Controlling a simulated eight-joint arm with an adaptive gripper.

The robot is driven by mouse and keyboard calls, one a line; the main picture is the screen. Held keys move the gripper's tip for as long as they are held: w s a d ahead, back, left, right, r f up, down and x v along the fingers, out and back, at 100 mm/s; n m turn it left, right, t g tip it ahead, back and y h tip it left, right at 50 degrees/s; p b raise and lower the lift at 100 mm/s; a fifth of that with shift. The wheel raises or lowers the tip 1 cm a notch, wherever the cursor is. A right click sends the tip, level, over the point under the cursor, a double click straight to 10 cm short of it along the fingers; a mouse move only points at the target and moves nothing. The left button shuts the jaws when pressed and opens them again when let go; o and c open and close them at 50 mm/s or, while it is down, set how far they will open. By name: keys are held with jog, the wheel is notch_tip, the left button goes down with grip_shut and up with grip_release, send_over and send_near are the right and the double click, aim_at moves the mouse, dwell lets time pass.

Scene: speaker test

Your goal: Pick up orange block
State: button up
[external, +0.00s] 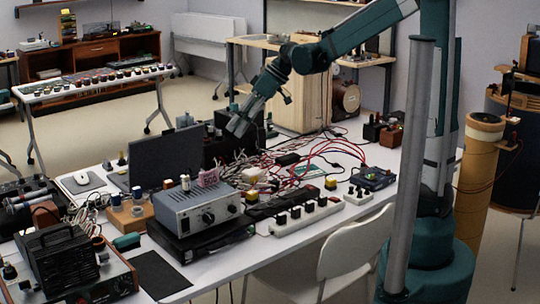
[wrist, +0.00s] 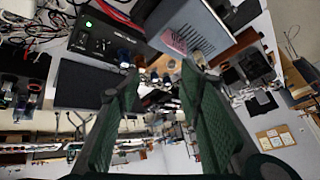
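My gripper (external: 240,122) hangs above the back of the cluttered white table in the external view, near the dark upright screen. In the wrist view its two dark green fingers stand apart with nothing between the tips, so my gripper (wrist: 160,72) is open and empty. I cannot clearly make out an orange block.
A grey instrument box (external: 195,207) carries a pink block (external: 208,177); the box also shows in the wrist view (wrist: 207,25). A dark screen (external: 165,157) stands behind. Red and white cables tangle across the table's middle. A white power strip (external: 300,218) lies near the front edge.

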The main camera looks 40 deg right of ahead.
jog(key=w+a+f+n+g+y, duration=0.1)
jog(key=w+a+f+n+y, duration=0.2)
jog(key=w, duration=0.4)
jog(key=w+a+f+n+g+y, duration=0.1)
jog(key=w+a+f+n, duration=0.2)
jog(key=w, duration=0.4)
jog(key=n+g+y, duration=0.2)
jog(key=n+y, duration=0.1)
jog(key=n, duration=0.1)
send_near(170, 180)
jog(key=shift+s+a+r, duration=0.35)
jog(key=shift+s+a, duration=0.15)
jog(key=shift+a, duration=0.2)
jog(key=shift+w+f+n, duration=0.15)
jog(key=shift+f+n, duration=0.15)
jog(key=shift+f, duration=0.35)
jog(key=shift+a, duration=0.15)
jog(key=shift+x, duration=1.2)
jog(key=shift+a, duration=0.1)
jog(key=shift+b+x, duration=0.8)
jog(key=shift+x, duration=1.75)
jog(key=shift+w, duration=0.2)
